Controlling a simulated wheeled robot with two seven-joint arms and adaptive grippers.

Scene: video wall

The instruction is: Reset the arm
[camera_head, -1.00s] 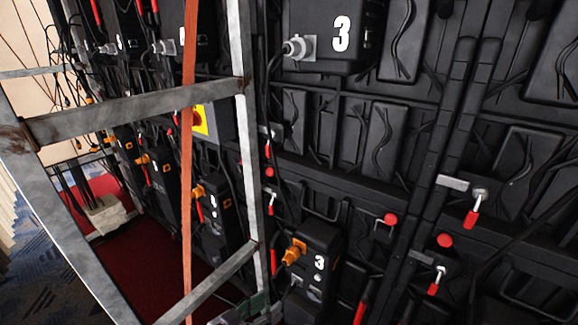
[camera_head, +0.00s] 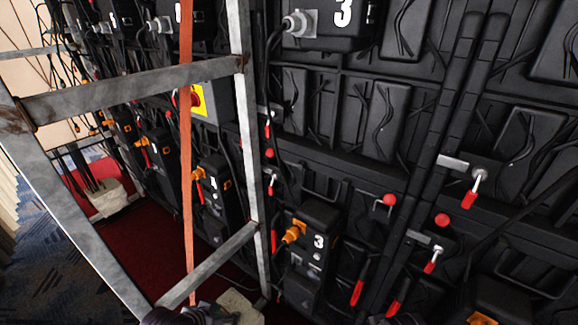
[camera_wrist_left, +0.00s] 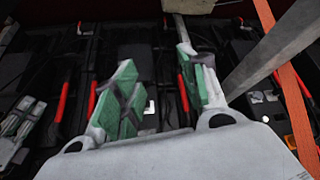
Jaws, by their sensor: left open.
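My left gripper (camera_wrist_left: 160,88) is open in the left wrist view, with green pads on both fingers and nothing between them. Dark panel backs lie beyond it. No held object is seen.
A video wall back (camera_head: 350,150) with black boxes, cables and red-handled latches fills the right. A grey metal frame (camera_head: 130,88) and an orange strap (camera_head: 186,150) stand close at left, near my left arm. Red carpet (camera_head: 140,255) lies behind the frame.

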